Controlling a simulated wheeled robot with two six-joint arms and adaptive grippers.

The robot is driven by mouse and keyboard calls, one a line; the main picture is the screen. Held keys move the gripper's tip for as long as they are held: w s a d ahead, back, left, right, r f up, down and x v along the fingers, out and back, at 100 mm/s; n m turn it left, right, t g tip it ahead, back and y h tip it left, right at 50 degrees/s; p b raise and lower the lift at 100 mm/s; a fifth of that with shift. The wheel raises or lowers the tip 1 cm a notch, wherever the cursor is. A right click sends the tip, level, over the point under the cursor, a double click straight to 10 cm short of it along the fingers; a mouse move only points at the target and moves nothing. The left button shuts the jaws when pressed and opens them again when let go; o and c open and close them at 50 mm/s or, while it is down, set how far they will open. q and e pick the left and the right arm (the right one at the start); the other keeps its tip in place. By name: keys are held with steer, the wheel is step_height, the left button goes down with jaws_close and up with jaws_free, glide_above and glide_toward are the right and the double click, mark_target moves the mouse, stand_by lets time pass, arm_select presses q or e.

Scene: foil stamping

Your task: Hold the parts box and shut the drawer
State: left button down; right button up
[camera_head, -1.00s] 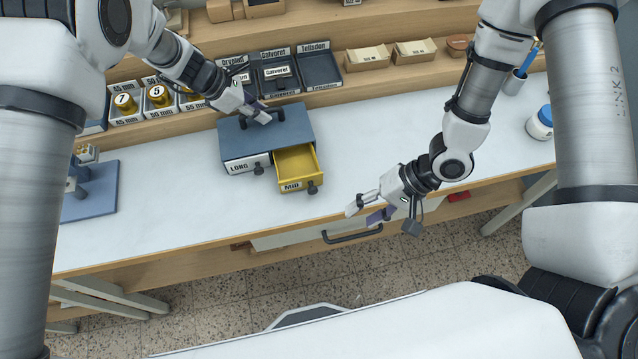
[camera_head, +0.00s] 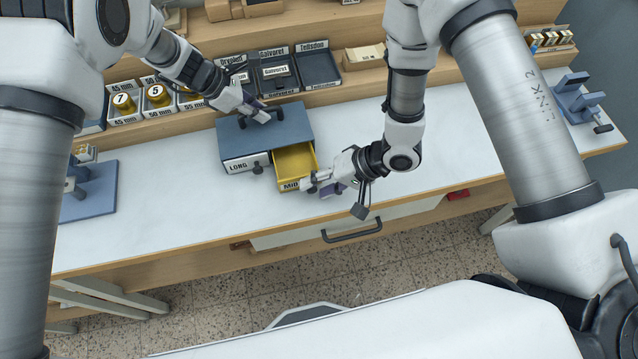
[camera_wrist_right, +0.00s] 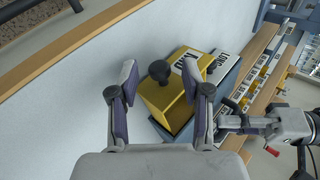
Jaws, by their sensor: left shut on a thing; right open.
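The blue-grey parts box (camera_head: 230,136) stands on the white worktop, with a drawer labelled LONG (camera_head: 244,164) closed on its left. The yellow drawer labelled MID (camera_head: 296,162) is pulled out on its right. My left gripper (camera_head: 258,114) is shut on the handle on top of the box. My right gripper (camera_head: 312,184) is open at the drawer's front. In the right wrist view, the yellow drawer (camera_wrist_right: 164,97) and its dark knob (camera_wrist_right: 159,70) lie between and beyond the two open fingers (camera_wrist_right: 157,82). I cannot tell whether they touch it.
Behind the box a wooden shelf carries labelled trays (camera_head: 318,68) and yellow rolls (camera_head: 158,95). A blue fixture (camera_head: 88,190) stands at the left and another blue device (camera_head: 578,98) at the right. The worktop's front edge runs just below the right gripper.

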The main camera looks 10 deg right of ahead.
jaws_close()
arm_select(q)
steer(key=shift+s, duration=0.1)
arm_select(e)
glide_toward(295, 163)
steer(key=x, duration=0.5)
jaws_free()
steer(key=v, duration=1.2)
steer(key=shift+r, duration=0.1)
